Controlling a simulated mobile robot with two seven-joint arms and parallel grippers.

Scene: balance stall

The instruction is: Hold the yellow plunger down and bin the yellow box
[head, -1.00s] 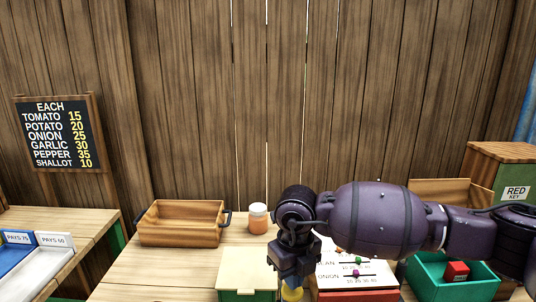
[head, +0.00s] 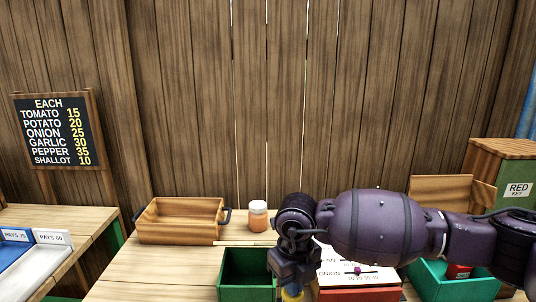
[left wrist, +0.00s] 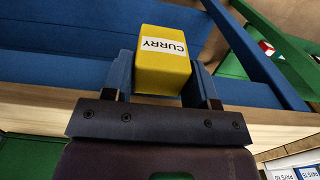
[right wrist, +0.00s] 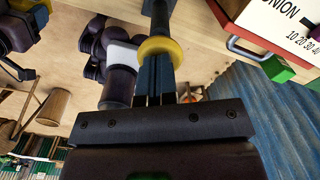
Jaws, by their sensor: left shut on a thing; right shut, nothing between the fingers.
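My left gripper (left wrist: 163,78) is shut on a yellow box (left wrist: 165,62) labelled CURRY in the left wrist view; neither shows in the head view. My right gripper (right wrist: 155,78) is shut and empty, with its fingertips against the yellow plunger (right wrist: 160,48) in the right wrist view. In the head view the plunger (head: 292,295) shows just under the right gripper (head: 290,277), partly cut off by the bottom edge. Beside it on the left, a green bin (head: 248,293) stands open, its inside visible and looking empty.
A wooden crate (head: 180,220) and an orange-filled jar (head: 258,217) stand behind the bin. My right arm crosses in front of a white-topped scale (head: 350,277) and a green tray (head: 440,287) with a red box (head: 458,271). A blue tray (left wrist: 60,70) lies beyond the held box.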

